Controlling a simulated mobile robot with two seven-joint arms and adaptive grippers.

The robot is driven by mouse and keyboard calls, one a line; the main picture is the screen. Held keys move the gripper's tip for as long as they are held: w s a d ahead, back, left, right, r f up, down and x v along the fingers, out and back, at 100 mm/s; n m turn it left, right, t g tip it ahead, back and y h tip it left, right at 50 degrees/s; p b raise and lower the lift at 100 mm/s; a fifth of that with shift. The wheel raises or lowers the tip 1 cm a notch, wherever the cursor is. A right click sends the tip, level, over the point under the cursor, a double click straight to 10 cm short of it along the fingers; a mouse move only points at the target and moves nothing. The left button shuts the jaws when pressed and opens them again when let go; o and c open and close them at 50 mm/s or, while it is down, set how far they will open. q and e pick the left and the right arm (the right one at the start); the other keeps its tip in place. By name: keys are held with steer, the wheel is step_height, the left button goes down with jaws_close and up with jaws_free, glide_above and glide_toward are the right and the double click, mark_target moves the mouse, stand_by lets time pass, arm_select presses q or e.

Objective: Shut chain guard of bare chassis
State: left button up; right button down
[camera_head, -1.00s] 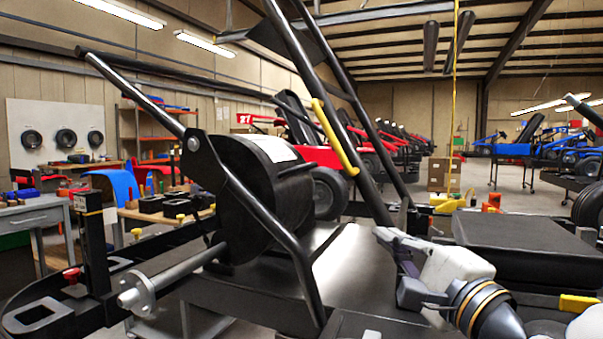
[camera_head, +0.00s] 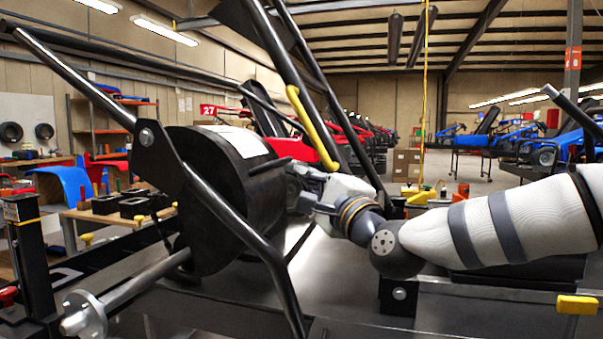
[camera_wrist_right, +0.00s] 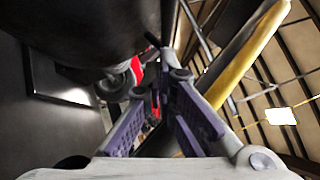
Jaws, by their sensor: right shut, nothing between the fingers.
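The chassis carries a large black rounded cover (camera_head: 235,190) with a white label, which looks like the chain guard; I cannot tell for certain how far open it is. A short dark handle (camera_head: 262,168) sticks out from its right side. My right gripper (camera_head: 300,172) is just right of this cover, shut and empty, with its fingers partly hard to make out. In the right wrist view the purple-grey fingers (camera_wrist_right: 158,88) come together below the dark curved surface of the cover (camera_wrist_right: 85,25). Contact with it cannot be told. My left gripper is out of view.
Black frame tubes (camera_head: 235,215) cross before and behind the cover. A yellow bar (camera_head: 312,130) lies along a rear tube, close to my right gripper; it also shows in the wrist view (camera_wrist_right: 245,55). A silver-hubbed axle (camera_head: 135,285) projects at lower left.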

steer(key=shift+w+a+r, duration=0.15)
steer(key=shift+a, duration=0.2)
steer(key=shift+w+a+r, duration=0.1)
steer(key=shift+a, duration=0.25)
steer(key=shift+r, duration=0.1)
